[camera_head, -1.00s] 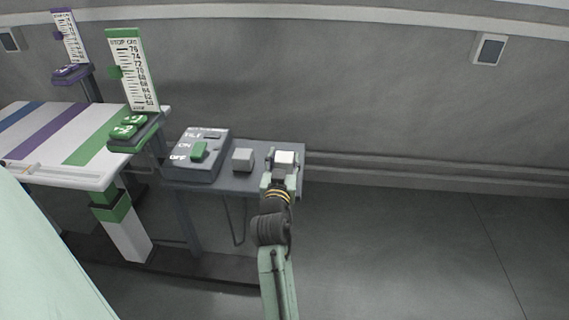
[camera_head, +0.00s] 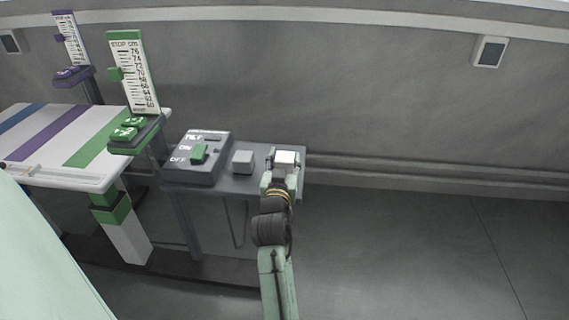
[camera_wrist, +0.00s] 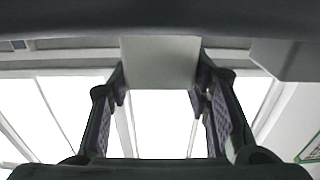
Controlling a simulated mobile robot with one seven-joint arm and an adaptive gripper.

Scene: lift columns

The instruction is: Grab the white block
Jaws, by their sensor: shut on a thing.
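The white block (camera_head: 286,157) is at the right end of the small grey side table (camera_head: 262,184) in the head view. My gripper (camera_head: 284,164) is around it, shut on it. In the wrist view the block (camera_wrist: 160,60) looks grey and sits between the two fingertips of my gripper (camera_wrist: 160,84), which touch its sides. Whether the block rests on the table or is slightly raised cannot be told.
A grey block (camera_head: 242,161) stands just left of my gripper. Further left is a control box (camera_head: 207,171) with a green switch (camera_head: 199,153). A striped table (camera_head: 83,174) and a green height scale (camera_head: 134,75) stand left. The floor at right is clear.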

